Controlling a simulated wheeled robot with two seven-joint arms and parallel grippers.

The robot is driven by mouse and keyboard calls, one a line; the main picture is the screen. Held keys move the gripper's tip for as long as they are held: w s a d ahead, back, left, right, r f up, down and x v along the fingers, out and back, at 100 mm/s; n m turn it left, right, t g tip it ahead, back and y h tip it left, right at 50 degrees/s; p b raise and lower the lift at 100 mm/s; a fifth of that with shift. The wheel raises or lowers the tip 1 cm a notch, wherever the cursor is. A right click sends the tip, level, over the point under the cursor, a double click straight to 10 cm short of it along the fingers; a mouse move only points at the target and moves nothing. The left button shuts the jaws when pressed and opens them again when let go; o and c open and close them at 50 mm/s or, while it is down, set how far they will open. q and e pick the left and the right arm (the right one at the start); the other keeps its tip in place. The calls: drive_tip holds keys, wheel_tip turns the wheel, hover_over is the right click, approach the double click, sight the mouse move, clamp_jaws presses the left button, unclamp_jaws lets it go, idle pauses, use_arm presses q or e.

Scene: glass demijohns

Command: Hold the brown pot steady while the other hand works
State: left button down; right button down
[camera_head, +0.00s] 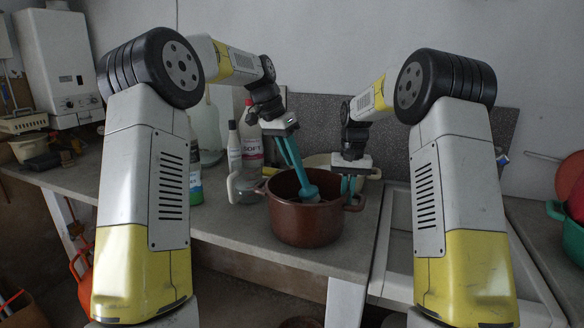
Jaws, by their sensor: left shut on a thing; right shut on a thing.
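The brown pot (303,222) stands upright on the worktop near its front edge, with a loop handle on each side. My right gripper (349,190) reaches down at the pot's right handle (356,203) and is shut on it. My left gripper (300,180) points down into the pot from above, with teal fingers. It is shut on a blue tool (309,194) whose lower end is inside the pot. The pot's near wall hides that end, so I cannot tell whether it touches the bottom.
A pale bowl (318,160) is behind the pot. A white sink (398,240) is on the right. Worktop (225,222) left of the pot is bare.

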use_arm(q)
drive_tip(key=shift+r, duration=4.1)
use_arm(e)
drive_tip(key=c, duration=1.5)
unclamp_jaws()
